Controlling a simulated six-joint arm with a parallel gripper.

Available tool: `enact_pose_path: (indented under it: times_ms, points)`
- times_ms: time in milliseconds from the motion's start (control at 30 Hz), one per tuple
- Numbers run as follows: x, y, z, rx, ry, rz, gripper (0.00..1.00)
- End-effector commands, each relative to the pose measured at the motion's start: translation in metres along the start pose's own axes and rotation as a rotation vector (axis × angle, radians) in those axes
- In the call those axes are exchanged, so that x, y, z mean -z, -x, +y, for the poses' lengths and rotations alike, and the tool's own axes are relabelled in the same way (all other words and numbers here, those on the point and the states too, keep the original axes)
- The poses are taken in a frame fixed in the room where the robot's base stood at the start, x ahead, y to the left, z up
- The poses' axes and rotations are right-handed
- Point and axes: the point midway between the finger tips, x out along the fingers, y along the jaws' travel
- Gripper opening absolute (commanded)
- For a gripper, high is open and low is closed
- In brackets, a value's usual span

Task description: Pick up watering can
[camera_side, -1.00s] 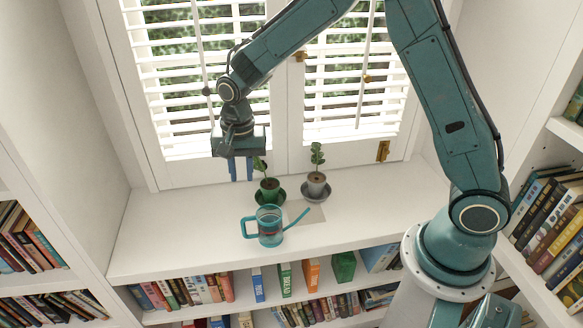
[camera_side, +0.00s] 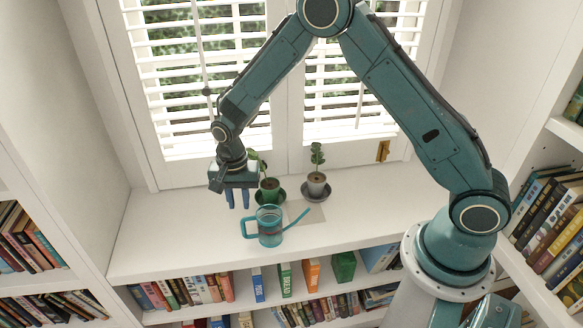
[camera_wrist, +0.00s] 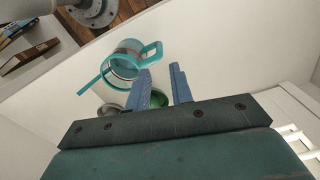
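The watering can (camera_side: 269,226) is teal and partly see-through. It stands upright on the white shelf top, with its handle (camera_side: 248,228) to the left and its spout (camera_side: 297,218) to the right. It also shows in the wrist view (camera_wrist: 127,62), just beyond my fingers. My gripper (camera_side: 238,203) hangs fingers-down above the shelf, up and left of the can and apart from it. In the wrist view its two blue fingers (camera_wrist: 163,82) are spread with a gap between them and nothing held.
A green pot with a plant (camera_side: 269,189) and a grey pot with a plant (camera_side: 315,185) stand on saucers behind the can, close to my gripper. Shuttered windows are behind. The shelf top's left part (camera_side: 165,225) is clear.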

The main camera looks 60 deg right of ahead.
Motion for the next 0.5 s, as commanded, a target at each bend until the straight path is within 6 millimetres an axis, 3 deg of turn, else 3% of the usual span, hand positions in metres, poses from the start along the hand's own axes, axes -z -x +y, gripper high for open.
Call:
enact_pose_path:
  times_ms: [233, 500]
  points:
    - [0.0, -0.033, 0.0, -0.001, 0.0, -0.001, 0.22]
    - [0.0, -0.042, 0.0, 0.001, 0.0, 0.0, 0.22]
